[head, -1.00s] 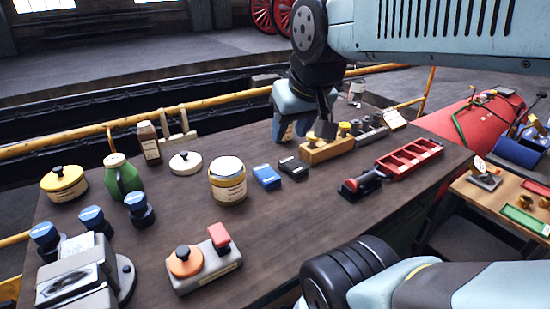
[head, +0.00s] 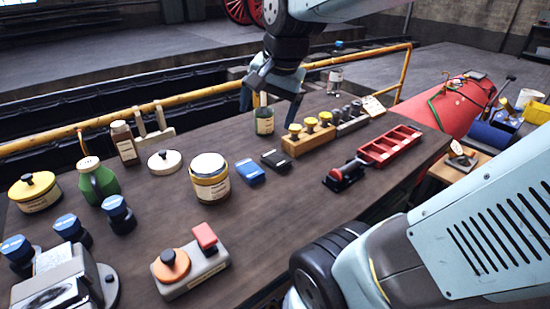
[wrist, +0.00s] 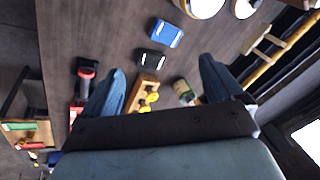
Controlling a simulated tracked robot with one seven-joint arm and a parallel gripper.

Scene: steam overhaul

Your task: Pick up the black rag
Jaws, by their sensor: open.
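The black rag (head: 275,159) is a small dark folded block lying on the brown workbench (head: 300,215), just right of a similar blue one (head: 250,171). It also shows in the wrist view (wrist: 151,59), near the middle and beyond the wooden block. My gripper (head: 270,108) is open and empty above the far part of the bench, higher than the rag and behind it in the head view. In the wrist view, its two blue fingers (wrist: 162,70) are spread wide, with the rag seen between and slightly beyond the tips.
A green bottle (head: 264,120) stands beneath my gripper. A wooden block with yellow-topped pieces (head: 309,139) is right of the rag. A labelled tin (head: 209,181) stands to the left, a red tray (head: 390,146) to the right. Bare bench lies in front of the rag.

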